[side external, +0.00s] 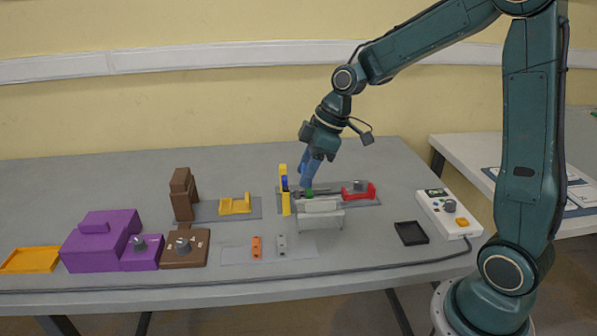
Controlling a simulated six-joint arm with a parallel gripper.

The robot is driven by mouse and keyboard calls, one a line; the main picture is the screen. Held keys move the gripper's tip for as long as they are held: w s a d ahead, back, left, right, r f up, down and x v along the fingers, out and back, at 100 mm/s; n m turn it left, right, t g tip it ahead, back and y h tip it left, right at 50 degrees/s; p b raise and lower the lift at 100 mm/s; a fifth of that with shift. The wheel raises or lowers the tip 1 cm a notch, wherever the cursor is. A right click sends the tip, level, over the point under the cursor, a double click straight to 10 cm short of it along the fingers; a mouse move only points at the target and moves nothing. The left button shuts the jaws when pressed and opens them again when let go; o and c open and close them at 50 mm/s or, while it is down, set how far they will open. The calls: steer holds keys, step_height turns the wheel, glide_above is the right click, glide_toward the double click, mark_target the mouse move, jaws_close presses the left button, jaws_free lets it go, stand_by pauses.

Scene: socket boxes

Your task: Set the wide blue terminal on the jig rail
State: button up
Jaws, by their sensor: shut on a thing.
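My gripper (307,179) points down over the middle of the jig on the grey base plate (367,203). It is shut on a blue piece, which I take to be the wide blue terminal; blue gripper parts and blue piece are hard to tell apart at this size. The dark jig rail (329,191) runs left to right just below the fingertips. A small green piece (309,193) shows at the rail under the gripper. I cannot tell whether the held piece touches the rail.
A yellow upright with a dark blue part (285,196) stands close left of the gripper, a red holder (359,192) right. A light grey block (320,206) stands in front. Orange (256,247) and grey (282,245) pieces lie nearer, with a black tray (411,233) right.

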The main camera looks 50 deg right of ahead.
steer(key=shift+n, duration=0.3)
steer(key=w+d+f, duration=0.2)
steer(key=d+f, duration=0.2)
steer(key=d, duration=0.2)
steer(key=w+d+f, duration=0.2)
steer(key=d+f, duration=0.2)
steer(key=d, duration=0.2)
steer(key=w+d+f, duration=0.2)
steer(key=d+f, duration=0.3)
steer(key=d, duration=0.1)
steer(key=shift+w+d, duration=0.2)
steer(key=shift+w, duration=0.2)
steer(key=shift+f, duration=0.2)
steer(key=shift+f, duration=2.55)
